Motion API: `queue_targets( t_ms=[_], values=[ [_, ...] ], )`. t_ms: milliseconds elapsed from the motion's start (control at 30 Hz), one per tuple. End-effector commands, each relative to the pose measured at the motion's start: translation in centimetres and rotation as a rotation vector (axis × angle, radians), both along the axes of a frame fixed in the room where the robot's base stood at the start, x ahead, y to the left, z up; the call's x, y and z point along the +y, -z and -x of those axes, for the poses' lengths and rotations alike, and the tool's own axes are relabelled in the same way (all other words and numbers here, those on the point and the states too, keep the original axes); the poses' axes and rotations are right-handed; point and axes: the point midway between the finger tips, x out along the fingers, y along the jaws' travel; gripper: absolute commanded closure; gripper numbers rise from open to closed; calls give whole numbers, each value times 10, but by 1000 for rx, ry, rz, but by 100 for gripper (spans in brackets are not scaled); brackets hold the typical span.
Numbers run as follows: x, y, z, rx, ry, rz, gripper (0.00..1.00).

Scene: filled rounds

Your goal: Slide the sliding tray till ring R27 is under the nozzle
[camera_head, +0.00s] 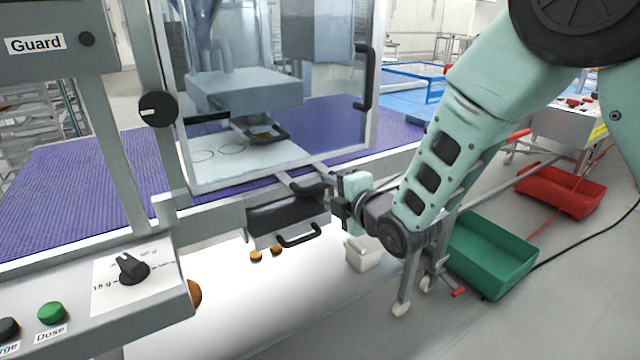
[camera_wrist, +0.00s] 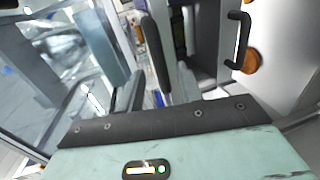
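The sliding tray (camera_head: 215,172) is a pale plate behind the clear guard, with thin dark ring outlines on it; no ring number is readable. A dark round item in a black holder (camera_head: 265,133) sits at its back right, below the grey dosing block (camera_head: 245,90). The nozzle tip cannot be made out. The tray's black handle (camera_head: 308,188) sticks out at the front, under the guard's lower edge. My gripper (camera_head: 337,203) is just right of this handle. In the wrist view my gripper (camera_wrist: 160,92) has its fingers apart, with a black bar handle (camera_wrist: 155,55) ahead between them; contact is unclear.
The guard's frame (camera_head: 280,172) stands close above the handle. A drawer with a black pull (camera_head: 299,236) is just below. A dose knob (camera_head: 130,268) and green button (camera_head: 51,313) are at lower left. Green (camera_head: 490,255) and red (camera_head: 560,192) crates lie on the floor at right.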

Motion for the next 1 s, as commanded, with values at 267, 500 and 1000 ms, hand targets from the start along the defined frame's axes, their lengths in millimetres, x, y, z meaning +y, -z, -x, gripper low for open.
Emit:
queue_targets(
  t_ms=[267,500,1000],
  values=[
    [21,8,-32,0,0,0,64],
    [26,10,-38,0,0,0,64],
    [28,11,-36,-1,-1,-1,100]
  ],
)
